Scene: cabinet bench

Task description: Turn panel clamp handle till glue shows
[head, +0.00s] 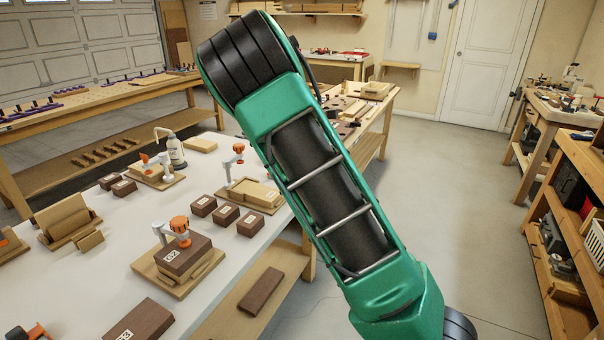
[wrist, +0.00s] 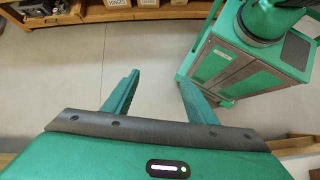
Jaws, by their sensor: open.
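Several panel clamps with orange handles stand on the white bench (head: 110,250) in the head view. The nearest full clamp (head: 178,228) stands over a dark block labelled 02 (head: 184,257) on a wooden base. Another clamp (head: 236,155) stands behind it with pale boards (head: 255,192), and a third (head: 152,165) is by the white bottle. I cannot make out any glue on the joints. In the wrist view my gripper (wrist: 157,92) is open and empty, its two green fingers apart over bare floor. The gripper is not visible in the head view.
My green arm crosses the middle of the head view and hides part of the room. Small dark blocks (head: 226,214) stand on the bench. Shelving (head: 570,230) is on the right, with clear floor (head: 450,230) between.

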